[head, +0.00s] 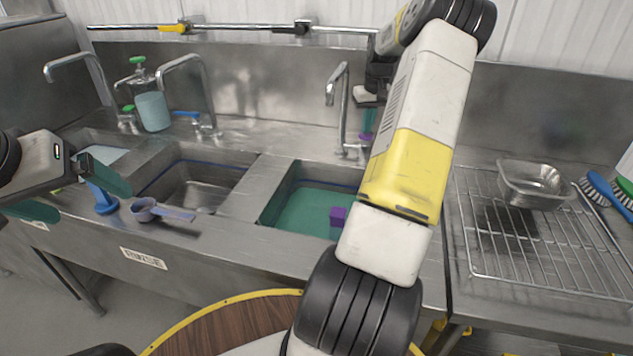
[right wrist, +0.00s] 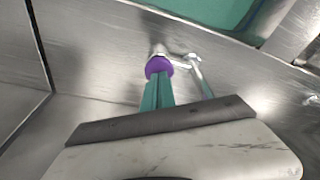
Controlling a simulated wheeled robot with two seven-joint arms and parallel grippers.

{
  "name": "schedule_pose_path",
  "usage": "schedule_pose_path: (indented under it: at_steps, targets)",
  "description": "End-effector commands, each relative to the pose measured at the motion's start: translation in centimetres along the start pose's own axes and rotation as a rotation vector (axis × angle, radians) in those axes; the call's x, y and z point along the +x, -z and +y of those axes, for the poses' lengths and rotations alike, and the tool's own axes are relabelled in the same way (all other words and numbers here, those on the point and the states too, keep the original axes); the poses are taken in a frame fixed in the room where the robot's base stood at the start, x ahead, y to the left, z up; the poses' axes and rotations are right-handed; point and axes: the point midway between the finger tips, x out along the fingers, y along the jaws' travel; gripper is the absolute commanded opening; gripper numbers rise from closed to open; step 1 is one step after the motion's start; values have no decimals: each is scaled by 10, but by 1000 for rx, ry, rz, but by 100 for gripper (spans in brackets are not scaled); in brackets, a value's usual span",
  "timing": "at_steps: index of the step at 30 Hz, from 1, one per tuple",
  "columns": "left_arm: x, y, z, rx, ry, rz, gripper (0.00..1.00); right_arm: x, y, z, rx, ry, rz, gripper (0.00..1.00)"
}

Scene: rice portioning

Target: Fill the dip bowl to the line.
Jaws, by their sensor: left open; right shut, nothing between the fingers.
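The right sink bowl (head: 290,215) holds teal water; a strip of blue line shows on its back wall above the water. A purple block (head: 337,215) is in this bowl. The middle bowl (head: 195,185) looks empty, with a blue line near its rim. I cannot tell by a label which is the dip bowl. My right gripper (right wrist: 158,92) is shut and empty, its fingertips at a purple knob (right wrist: 158,66) beside a tap; contact is unclear. In the head view my arm partly hides it. My left gripper (head: 70,195) is open above the front left rim.
A blue stopper-like piece (head: 105,203) and a scoop (head: 160,210) lie on the front rim. A teal-filled dispenser (head: 152,108) stands at the back left. A metal pan (head: 532,182) sits on the wire rack (head: 530,245) at right, with brushes (head: 605,195) beside it.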

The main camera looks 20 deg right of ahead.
Motion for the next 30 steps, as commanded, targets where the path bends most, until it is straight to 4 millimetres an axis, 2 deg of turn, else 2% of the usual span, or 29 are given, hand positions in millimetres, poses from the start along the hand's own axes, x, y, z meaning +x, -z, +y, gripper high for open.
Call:
schedule_pose_path:
  at_steps: [30]
  targets:
    - [0,0,0,0,0,0,91,17,-4,0,0,1,-2,0]
